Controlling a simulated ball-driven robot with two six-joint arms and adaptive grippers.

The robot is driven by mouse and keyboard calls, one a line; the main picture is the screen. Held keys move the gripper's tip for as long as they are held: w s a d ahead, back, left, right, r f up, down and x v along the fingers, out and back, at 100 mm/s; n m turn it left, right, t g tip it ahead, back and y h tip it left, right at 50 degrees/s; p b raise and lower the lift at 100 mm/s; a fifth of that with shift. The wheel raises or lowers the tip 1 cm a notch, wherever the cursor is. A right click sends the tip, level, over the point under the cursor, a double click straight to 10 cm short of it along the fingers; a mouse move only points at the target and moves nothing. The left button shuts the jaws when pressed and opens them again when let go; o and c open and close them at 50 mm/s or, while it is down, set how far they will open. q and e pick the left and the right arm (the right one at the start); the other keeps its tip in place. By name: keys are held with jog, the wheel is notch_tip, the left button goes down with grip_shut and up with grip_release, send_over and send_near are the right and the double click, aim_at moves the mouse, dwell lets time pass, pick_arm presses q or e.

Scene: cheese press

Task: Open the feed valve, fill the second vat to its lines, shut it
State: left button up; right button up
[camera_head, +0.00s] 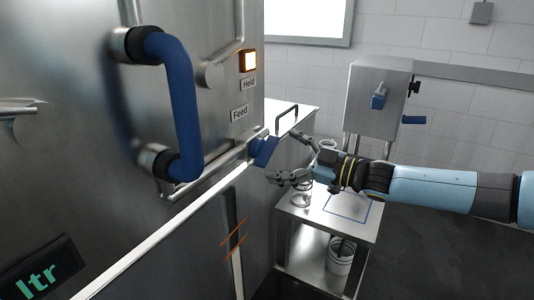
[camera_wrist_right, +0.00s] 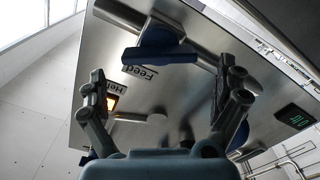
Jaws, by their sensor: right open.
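The blue feed valve lever (camera_head: 265,151) sits on a steel pipe below the "Feed" label (camera_head: 239,113). In the right wrist view the lever (camera_wrist_right: 160,56) lies across the view beyond the fingers. My right gripper (camera_head: 281,155) is open and empty, just right of the lever, with its fingers toward it. The right wrist view shows its two spread fingers (camera_wrist_right: 160,78); contact with the lever cannot be told. A dark upright gauge (camera_head: 233,245) with two orange slanted lines is on the steel front below. Any liquid level is unclear. My left gripper is out of view.
A large blue handle (camera_head: 182,105) juts from the steel panel at left. The "Held" lamp (camera_head: 249,61) glows orange. A green-lettered display (camera_head: 40,279) is partly cut off. A steel stand (camera_head: 350,238) with a blue square outline and a grey box (camera_head: 377,95) stand at right.

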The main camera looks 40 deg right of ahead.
aim_at(272, 152)
jog(key=shift+x, duration=2.35)
jog(key=c, duration=0.9)
